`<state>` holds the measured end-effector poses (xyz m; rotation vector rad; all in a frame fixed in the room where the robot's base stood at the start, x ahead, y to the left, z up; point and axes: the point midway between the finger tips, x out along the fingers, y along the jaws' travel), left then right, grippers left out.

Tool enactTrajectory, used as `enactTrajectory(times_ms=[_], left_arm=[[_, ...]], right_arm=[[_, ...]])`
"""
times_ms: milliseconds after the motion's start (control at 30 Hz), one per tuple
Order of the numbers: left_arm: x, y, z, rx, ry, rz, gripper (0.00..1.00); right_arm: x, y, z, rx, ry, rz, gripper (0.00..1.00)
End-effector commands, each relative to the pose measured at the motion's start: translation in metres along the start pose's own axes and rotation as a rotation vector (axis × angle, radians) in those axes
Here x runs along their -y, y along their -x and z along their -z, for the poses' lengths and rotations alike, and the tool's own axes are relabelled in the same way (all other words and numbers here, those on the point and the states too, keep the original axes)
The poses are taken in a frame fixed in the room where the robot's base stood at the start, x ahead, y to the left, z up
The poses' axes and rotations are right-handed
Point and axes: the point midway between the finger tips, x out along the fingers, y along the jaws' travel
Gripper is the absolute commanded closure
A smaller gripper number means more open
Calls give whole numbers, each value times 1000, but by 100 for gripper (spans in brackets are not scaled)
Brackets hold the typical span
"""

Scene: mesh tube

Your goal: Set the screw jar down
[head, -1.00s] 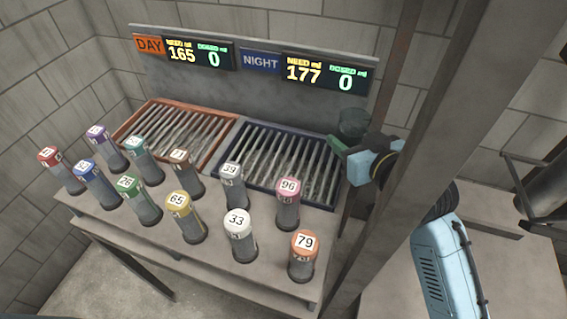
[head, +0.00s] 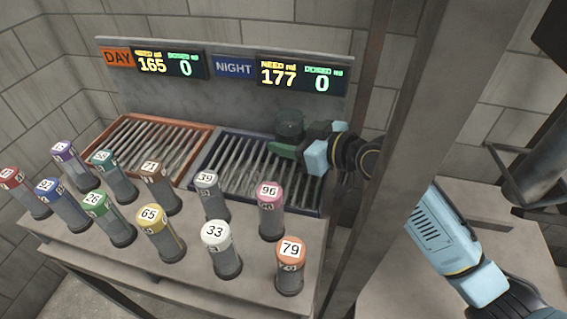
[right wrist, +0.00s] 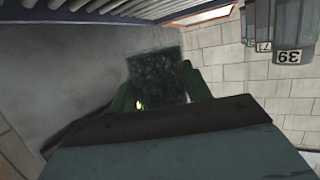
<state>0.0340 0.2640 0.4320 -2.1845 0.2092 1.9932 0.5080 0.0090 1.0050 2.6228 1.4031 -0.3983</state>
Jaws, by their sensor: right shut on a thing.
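The screw jar (head: 289,123) is a dark, translucent cylinder. My right gripper (head: 284,146) is shut on it and holds it over the back right part of the blue-rimmed NIGHT rack (head: 228,181). In the right wrist view the jar (right wrist: 158,76) sits between green fingertips (right wrist: 160,98). I cannot tell how high the jar is above the rack. My left gripper is not in view.
Several numbered tubes with coloured caps, such as the pink 96 (head: 270,212) and orange 79 (head: 290,265), stand in front of the racks. The orange-rimmed DAY rack (head: 203,153) is at left. A grey post (head: 400,150) stands right of the bench.

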Motion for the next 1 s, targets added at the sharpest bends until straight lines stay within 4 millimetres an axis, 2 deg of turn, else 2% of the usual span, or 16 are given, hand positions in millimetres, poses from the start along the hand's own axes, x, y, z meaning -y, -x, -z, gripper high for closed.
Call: enactTrajectory(times_ms=[167,400,500,967,1000], left_arm=[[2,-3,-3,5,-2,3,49],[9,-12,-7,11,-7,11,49],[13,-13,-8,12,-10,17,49],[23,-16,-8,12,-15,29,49],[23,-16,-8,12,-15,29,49]], right_arm=[[0,-4,-14,-1,-1,0,82],[0,-15,-48,0,-3,0,82],[0,-17,-55,-2,0,-1,82],[0,-19,-60,-2,1,-1,82],[0,-19,-61,-1,0,-1,50]])
